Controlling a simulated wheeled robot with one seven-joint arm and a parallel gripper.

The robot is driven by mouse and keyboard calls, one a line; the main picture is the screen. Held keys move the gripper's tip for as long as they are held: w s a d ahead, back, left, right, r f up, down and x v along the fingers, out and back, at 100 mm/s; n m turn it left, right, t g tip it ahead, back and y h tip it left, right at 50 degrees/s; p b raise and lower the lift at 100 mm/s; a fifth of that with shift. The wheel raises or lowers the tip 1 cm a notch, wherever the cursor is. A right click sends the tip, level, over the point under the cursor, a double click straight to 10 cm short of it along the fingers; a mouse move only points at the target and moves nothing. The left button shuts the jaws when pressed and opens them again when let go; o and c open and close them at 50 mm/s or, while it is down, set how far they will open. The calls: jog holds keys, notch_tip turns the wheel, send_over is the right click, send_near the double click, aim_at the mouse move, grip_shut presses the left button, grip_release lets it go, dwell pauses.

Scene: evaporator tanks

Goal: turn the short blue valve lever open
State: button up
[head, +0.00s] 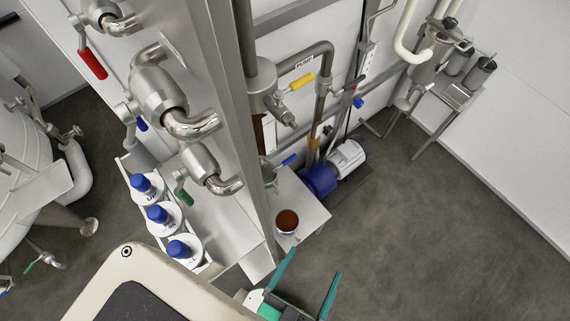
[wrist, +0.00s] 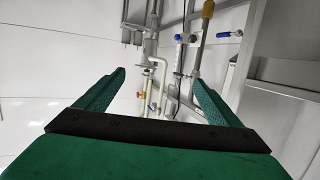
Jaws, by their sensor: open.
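Several blue levers show in the head view. A short blue lever (head: 358,102) sits on a valve along the back wall pipes. Another blue lever (head: 290,160) is lower, above a white surface, and a third blue lever (head: 142,124) is at left. In the wrist view, a small blue handle (wrist: 178,37) and a longer blue lever (wrist: 230,34) are above and beyond the fingers. I cannot tell for sure which matches which. My gripper (head: 315,262) has green fingers, open and empty, at the bottom of the head view; it also shows in the wrist view (wrist: 160,76), apart from all levers.
A steel post (head: 232,110) rises left of my gripper. A yellow lever (head: 302,81) and a red lever (head: 93,64) are on other valves. White bottles with blue caps (head: 158,213) stand in a tray. A brown-filled cup (head: 287,221) is near my gripper. Floor (head: 430,230) at right is clear.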

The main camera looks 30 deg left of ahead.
jog(key=shift+f, duration=0.1)
jog(key=c, duration=0.5)
jog(key=shift+w+f+n, duration=0.25)
jog(key=shift+w+n, duration=0.05)
jog(key=c, duration=0.5)
jog(key=w+f+n, duration=0.1)
jog(key=w+f+n+t+y, duration=0.1)
jog(key=f, duration=0.1)
jog(key=w+a+f+n, duration=0.1)
jog(key=w+n, duration=0.1)
jog(key=shift+w+f+t, duration=0.1)
jog(key=shift+f+t, duration=0.1)
jog(key=shift+t, duration=0.1)
jog(key=c, duration=0.3)
jog(key=n+g+y, duration=0.3)
jog(key=n+y, duration=1)
jog(key=n, duration=0.9)
send_near(285, 163)
jog(key=w+a, duration=0.2)
jog(key=w, duration=0.3)
jog(key=shift+m, duration=0.3)
jog(key=x, duration=1)
jog(key=shift+w+f, duration=0.1)
jog(key=shift+w, duration=0.05)
grip_shut()
